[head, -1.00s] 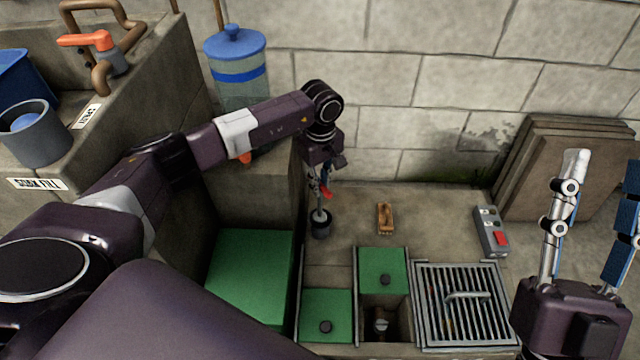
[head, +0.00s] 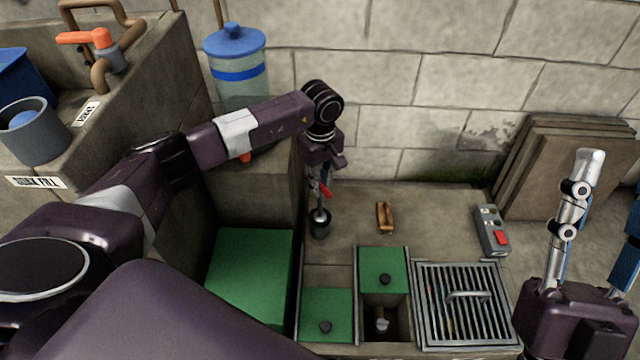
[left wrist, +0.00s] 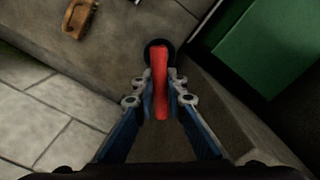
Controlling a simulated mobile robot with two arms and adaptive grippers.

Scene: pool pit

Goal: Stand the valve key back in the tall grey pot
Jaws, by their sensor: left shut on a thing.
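My left gripper (head: 321,178) is shut on the red handle of the valve key (head: 326,190), above the dark grey pot (head: 320,229). The key's grey shaft points down to the pot's mouth, and its lower end is hidden there. How deep it sits I cannot tell. In the left wrist view the red handle (left wrist: 160,85) lies between the two fingers (left wrist: 160,98), with the round dark rim of the pot (left wrist: 147,46) just beyond it. My right gripper (head: 607,185) stands at the right edge, fingers up, apart and empty.
A wooden brush-like block (head: 385,216) lies right of the pot. Green lids (head: 327,301), an open pit with a valve (head: 381,322) and a metal grate (head: 465,318) are in front. A control box with a red button (head: 492,231) stands right. A stone wall is behind.

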